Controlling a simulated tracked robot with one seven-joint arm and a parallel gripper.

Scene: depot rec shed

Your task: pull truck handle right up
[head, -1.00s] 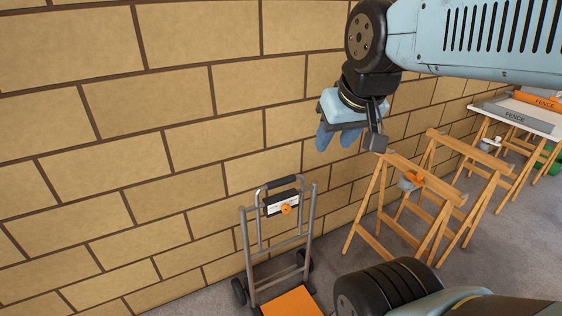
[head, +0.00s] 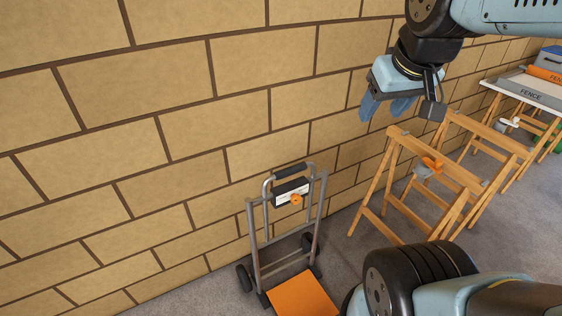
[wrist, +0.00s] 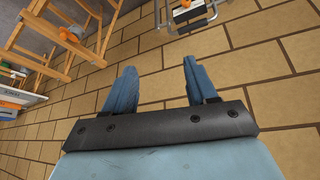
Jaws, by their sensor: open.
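The hand truck (head: 256,232) stands upright against the brick wall, grey-framed with black wheels and an orange toe plate (head: 303,296). Its handle (head: 290,171) is a loop with a black grip at the top, low above the frame. A white label plate with an orange knob (head: 296,200) sits just under the grip. My gripper (head: 385,110) is open and empty, above and to the right of the handle, well apart from it. In the wrist view my two blue fingers (wrist: 157,85) are spread, and the truck's frame (wrist: 193,14) shows at the top edge.
Wooden trestles (head: 430,185) stand right of the truck, one with an orange clamp (head: 432,163). Farther right is a white table (head: 518,92) bearing boards marked FENCE. The brick wall (head: 190,120) runs close behind the truck. Grey floor between truck and trestles is free.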

